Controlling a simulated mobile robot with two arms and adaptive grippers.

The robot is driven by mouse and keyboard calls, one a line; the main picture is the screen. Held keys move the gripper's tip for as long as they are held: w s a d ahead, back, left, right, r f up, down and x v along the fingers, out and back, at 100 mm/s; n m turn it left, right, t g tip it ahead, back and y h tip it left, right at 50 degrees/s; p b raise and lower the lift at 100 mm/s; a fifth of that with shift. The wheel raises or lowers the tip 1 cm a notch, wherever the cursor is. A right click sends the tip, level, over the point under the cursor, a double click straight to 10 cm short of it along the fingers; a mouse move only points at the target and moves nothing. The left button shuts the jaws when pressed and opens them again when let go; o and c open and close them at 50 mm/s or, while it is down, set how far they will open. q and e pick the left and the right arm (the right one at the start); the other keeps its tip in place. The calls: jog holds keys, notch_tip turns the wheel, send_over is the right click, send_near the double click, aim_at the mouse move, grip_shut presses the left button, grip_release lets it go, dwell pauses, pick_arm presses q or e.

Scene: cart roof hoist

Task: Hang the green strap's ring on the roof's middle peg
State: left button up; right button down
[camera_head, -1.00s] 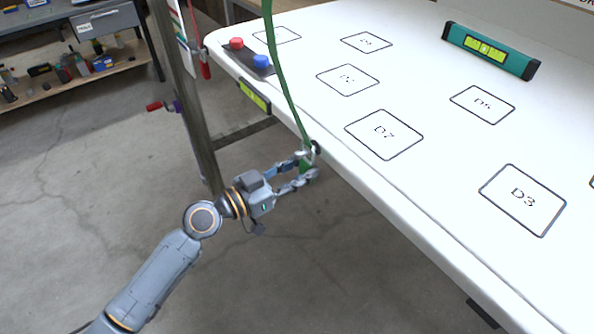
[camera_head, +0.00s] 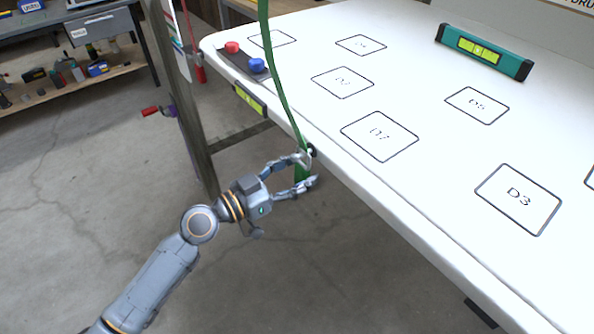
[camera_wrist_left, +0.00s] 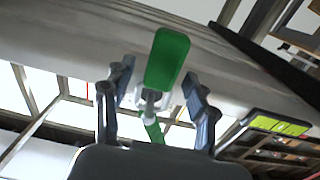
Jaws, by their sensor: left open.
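The green strap (camera_head: 279,92) runs down from the top of the head view to the near edge of the white roof (camera_head: 440,215). Its pale ring (camera_head: 306,158) is at a small dark peg (camera_head: 311,151) on that edge. I cannot tell whether the ring is around the peg or only beside it. A green tab (camera_head: 301,174) hangs below the ring. My left gripper (camera_head: 308,170) is open, its fingers on either side of the tab with gaps. The left wrist view shows the tab (camera_wrist_left: 167,58) and the ring (camera_wrist_left: 152,99) between the spread fingers. My right gripper is out of view.
A green level (camera_head: 483,51) and a plate with a red and a blue knob (camera_head: 245,62) are on the roof. A yellow-green vial (camera_head: 250,99) is on its edge. A metal post (camera_head: 184,100) stands left. Open floor lies below my left arm.

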pick_arm(q)
jog(key=shift+s+a, duration=0.1)
jog(key=shift+a, duration=0.1)
jog(key=v, duration=1.2)
jog(key=w+a+f+n+y+p, duration=0.1)
jog(key=w+a+f+n+y, duration=0.2)
jog(key=f, duration=0.8)
jog(key=a+f+n+y, duration=0.2)
jog(key=a+f+y, duration=0.25)
jog(key=f, duration=0.55)
jog(key=s+a+f+n+g+y+p, duration=0.1)
jog(key=s+a+f+y, duration=0.2)
jog(key=f, duration=0.5)
jog(key=s+a+f+n+g+y, duration=0.1)
jog(key=s+a+f+n, duration=0.2)
jog(key=f, duration=0.6)
jog(key=s+a+f+g+y, duration=0.15)
jog(key=s+f+g, duration=0.25)
jog(key=s+f, duration=1)
jog(key=s+d+f+g, duration=0.1)
jog(key=s+f, duration=0.1)
jog(key=s, duration=0.8)
jog(key=s+d+f+g+y+p, duration=0.1)
jog(key=s+f+g, duration=0.1)
jog(key=s, duration=0.9)
jog(key=shift+f+m+g+y, duration=0.3)
jog(key=shift+f, duration=0.15)
